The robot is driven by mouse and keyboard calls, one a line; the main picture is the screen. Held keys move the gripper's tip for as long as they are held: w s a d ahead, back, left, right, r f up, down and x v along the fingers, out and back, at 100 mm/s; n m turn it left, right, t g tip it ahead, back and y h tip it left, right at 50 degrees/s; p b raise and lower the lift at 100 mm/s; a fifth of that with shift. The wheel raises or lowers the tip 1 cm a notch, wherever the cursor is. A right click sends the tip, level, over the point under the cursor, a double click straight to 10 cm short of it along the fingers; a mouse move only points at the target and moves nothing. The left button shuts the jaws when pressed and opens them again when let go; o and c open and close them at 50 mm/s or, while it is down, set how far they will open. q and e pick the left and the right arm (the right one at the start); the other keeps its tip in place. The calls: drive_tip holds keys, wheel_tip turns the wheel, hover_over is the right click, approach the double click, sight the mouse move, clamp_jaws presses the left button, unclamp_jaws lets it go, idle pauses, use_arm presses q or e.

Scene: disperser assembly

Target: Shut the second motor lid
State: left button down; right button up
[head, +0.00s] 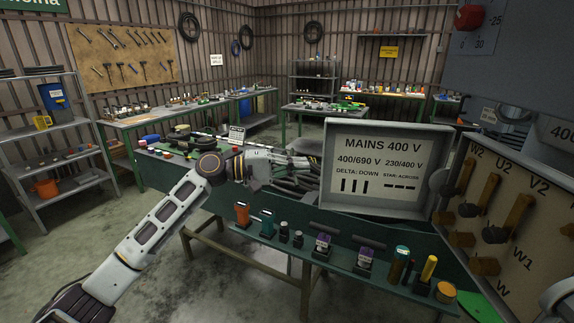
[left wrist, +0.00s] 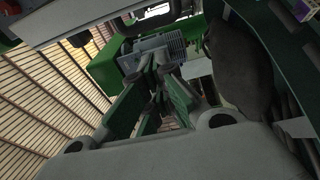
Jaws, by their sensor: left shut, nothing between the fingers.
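A grey motor lid (head: 385,168) stands open and upright in the head view, its inner face toward me with a "MAINS 400 V" label. The open terminal box (head: 510,215) is to its right, with terminals marked W2, U2 and V2. I cannot tell from these frames which motor is the second. My left gripper (head: 303,162) is left of the lid, beside its left edge; whether it touches the lid is unclear. In the left wrist view its fingers (left wrist: 165,82) are together and empty. My right gripper is not in view.
A green bench (head: 330,262) below the lid carries several small parts, including an orange tool (head: 242,214) and a yellow cylinder (head: 429,268). Dark cables (head: 290,180) lie behind the left gripper. Shelves (head: 48,150) and other benches stand farther back.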

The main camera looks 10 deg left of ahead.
use_arm(q)
drive_tip(key=shift+s+d+p, duration=0.4)
drive_tip(key=shift+s+d, duration=0.3)
drive_tip(key=shift+d, duration=0.35)
drive_tip(key=shift+s+d+p, duration=0.4)
drive_tip(key=shift+s+d, duration=0.3)
drive_tip(key=shift+d, duration=0.3)
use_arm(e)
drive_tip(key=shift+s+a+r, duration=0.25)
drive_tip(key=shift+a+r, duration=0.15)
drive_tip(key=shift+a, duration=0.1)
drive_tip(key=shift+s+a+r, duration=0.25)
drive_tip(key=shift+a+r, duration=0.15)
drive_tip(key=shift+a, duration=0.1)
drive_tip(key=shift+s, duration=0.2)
